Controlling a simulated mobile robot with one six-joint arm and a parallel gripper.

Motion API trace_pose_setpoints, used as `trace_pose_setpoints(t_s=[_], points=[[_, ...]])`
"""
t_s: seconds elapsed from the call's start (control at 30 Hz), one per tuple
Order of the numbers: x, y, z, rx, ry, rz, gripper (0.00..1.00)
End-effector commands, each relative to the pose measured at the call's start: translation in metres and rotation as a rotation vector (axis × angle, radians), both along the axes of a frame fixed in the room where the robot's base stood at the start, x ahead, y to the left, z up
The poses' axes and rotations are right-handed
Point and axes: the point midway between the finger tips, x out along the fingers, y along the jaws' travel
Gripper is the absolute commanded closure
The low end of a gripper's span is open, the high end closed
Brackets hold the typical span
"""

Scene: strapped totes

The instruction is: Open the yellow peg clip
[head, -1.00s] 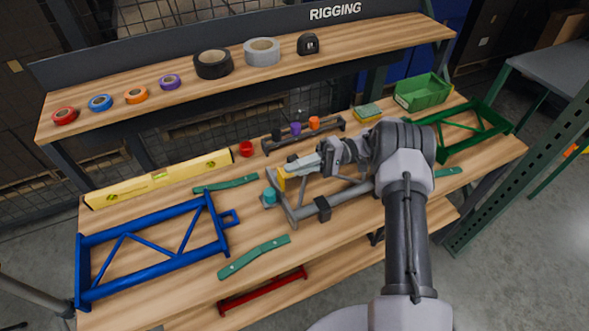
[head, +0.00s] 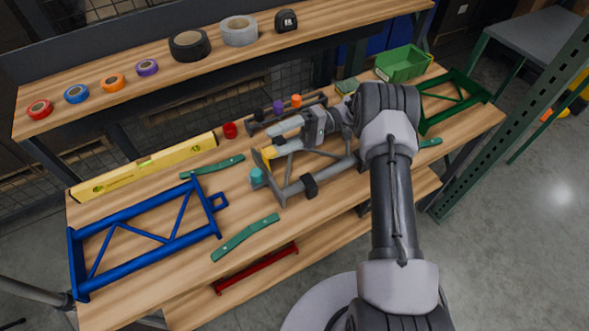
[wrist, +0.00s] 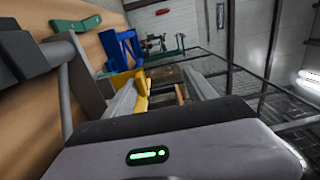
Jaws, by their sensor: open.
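The yellow peg clip (head: 267,153) sits at the left end of a grey tube frame (head: 301,189) on the bench. In the wrist view the yellow clip (wrist: 124,92) shows between and just past my finger ends, nearer the left finger. My gripper (head: 270,143) is open and comes in from the right, its tips at the clip. In the wrist view my gripper (wrist: 158,92) has its two grey fingers apart. Contact between a finger and the clip cannot be told. A teal cap (head: 257,176) sits on the frame just below the clip.
A blue frame (head: 150,235) and a yellow level (head: 145,167) lie to the left. Green straps (head: 245,238) lie in front and behind. A peg rail (head: 288,114) stands behind my gripper. A shelf (head: 190,65) with tape rolls overhangs the back.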

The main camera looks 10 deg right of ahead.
Motion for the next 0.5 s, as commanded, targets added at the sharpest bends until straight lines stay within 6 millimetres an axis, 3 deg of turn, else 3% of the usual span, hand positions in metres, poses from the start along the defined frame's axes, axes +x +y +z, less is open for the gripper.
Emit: trace_pose_setpoints(t_s=[0.03, 0.4, 0.5], points=[[-0.011, -0.003, 0.010, 0.006, 0.009, -0.008, 0.67], [-0.117, -0.014, 0.019, 0.005, 0.008, -0.008, 0.69], [-0.138, -0.016, 0.019, 0.006, 0.006, -0.008, 0.69]])
